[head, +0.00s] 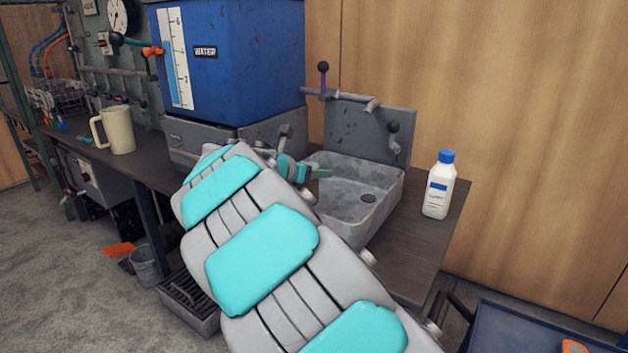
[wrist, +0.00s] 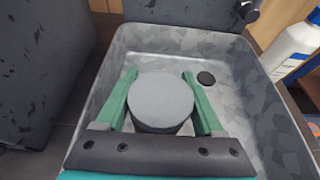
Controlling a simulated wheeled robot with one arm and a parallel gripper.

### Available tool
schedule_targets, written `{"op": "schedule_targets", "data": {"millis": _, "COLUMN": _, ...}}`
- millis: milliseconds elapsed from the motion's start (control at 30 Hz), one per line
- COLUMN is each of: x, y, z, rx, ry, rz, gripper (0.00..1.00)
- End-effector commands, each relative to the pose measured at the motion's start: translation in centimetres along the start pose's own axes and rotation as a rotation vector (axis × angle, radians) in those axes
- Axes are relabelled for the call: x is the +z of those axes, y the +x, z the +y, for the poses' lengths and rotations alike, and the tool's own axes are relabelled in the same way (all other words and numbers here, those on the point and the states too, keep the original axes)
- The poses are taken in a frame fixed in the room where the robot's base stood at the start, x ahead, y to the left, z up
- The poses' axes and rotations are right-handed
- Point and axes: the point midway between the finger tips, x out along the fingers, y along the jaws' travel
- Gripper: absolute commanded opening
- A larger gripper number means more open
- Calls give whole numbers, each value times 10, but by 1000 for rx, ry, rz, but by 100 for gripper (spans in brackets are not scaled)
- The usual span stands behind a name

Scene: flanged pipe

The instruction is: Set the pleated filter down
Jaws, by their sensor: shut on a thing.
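The pleated filter (wrist: 160,100) shows in the wrist view as a round grey cap seen from above, with its sides mostly hidden below. My gripper (wrist: 160,76) has its two green fingers on either side of it, shut on it. In the head view my gripper (head: 318,173) is over the left part of the grey sink (head: 375,205), and my arm hides most of the filter there. The sink basin lies beneath the filter in the wrist view. I cannot tell whether the filter touches the basin floor.
A white bottle with a blue cap (head: 439,185) stands right of the sink. A blue water tank (head: 230,75) stands behind left on a grey base. A tap bar (head: 345,97) sits above the sink's back. A cream jug (head: 117,130) stands farther left. The basin's right side is clear.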

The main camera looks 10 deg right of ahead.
Motion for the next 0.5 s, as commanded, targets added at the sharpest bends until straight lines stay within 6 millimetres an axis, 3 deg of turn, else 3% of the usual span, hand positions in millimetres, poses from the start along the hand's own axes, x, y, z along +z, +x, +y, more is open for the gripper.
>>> {"op": "schedule_targets", "data": {"millis": 133, "x": -18, "y": 8, "z": 0, "rx": 1, "ry": -2, "rz": -1, "gripper": 9}}
{"op": "schedule_targets", "data": {"millis": 500, "x": -21, "y": 8, "z": 1, "rx": 1, "ry": 0, "rz": -1, "gripper": 9}}
